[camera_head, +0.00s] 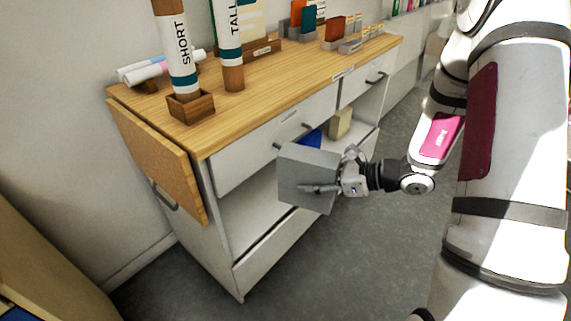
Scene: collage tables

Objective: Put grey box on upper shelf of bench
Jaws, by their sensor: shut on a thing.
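A grey box (305,170) is held by my gripper (338,184) in front of the bench. One finger lies along the box's near face, and the rest of the grip is partly hidden behind the box. The bench (290,92) has a wooden top, white drawers, and open shelf space under them. The upper shelf (250,215) shows below the drawers, left of the box. The box overlaps part of the shelf opening in the picture, and I cannot tell whether it is inside the opening or in front of it.
A blue item (309,140) and a beige box (340,123) sit in the shelf space behind the grey box. Tubes marked SHORT (182,55) and TALL (231,45) stand on the top. A hinged wooden leaf (160,155) hangs at the left end. Grey floor is clear in front.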

